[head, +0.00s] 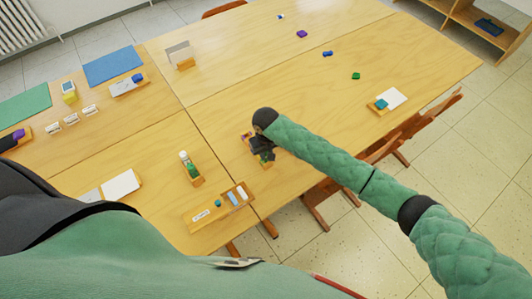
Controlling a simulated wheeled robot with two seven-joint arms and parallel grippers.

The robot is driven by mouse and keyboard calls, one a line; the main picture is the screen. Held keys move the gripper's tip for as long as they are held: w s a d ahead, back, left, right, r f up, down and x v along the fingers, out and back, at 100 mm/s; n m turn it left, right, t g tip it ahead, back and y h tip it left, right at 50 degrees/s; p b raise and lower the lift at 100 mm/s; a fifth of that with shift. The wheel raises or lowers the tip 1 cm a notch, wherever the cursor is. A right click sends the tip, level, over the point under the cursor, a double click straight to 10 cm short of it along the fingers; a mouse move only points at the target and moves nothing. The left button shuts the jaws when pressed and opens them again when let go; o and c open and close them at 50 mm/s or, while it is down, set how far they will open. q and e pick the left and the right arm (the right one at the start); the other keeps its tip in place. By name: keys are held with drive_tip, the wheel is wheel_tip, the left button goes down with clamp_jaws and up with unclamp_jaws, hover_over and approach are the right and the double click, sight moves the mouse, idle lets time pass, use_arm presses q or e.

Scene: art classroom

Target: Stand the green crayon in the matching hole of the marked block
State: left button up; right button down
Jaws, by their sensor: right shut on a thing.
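My right gripper (264,155) is dark and reaches over the near middle of the table. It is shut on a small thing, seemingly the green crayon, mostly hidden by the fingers. A small wooden piece with purple and orange bits shows partly behind the gripper and wrist. A long wooden block (191,224) with a white label lies to the lower left, near the table's front edge. It bears a teal piece, a blue stick and a white stick. I cannot make out its holes.
A wooden holder with a green item (190,168) and white-topped item stands left of the gripper. White paper (122,186) lies further left. Blue (113,66) and green mats lie at the back left. Several small coloured pieces are scattered at the back; chairs (385,148) stand at the right edge.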

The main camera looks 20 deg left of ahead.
drive_tip(key=shift+f, duration=0.3)
idle(0.5)
drive_tip(key=c, duration=1.3)
unclamp_jaws()
drive_tip(key=shift+o, duration=1.1)
drive_tip(key=shift+r+p, duration=0.1)
drive_tip(key=shift+p, duration=0.25)
drive_tip(key=shift+r+p, duration=1.95)
drive_tip(key=shift+r, duration=0.95)
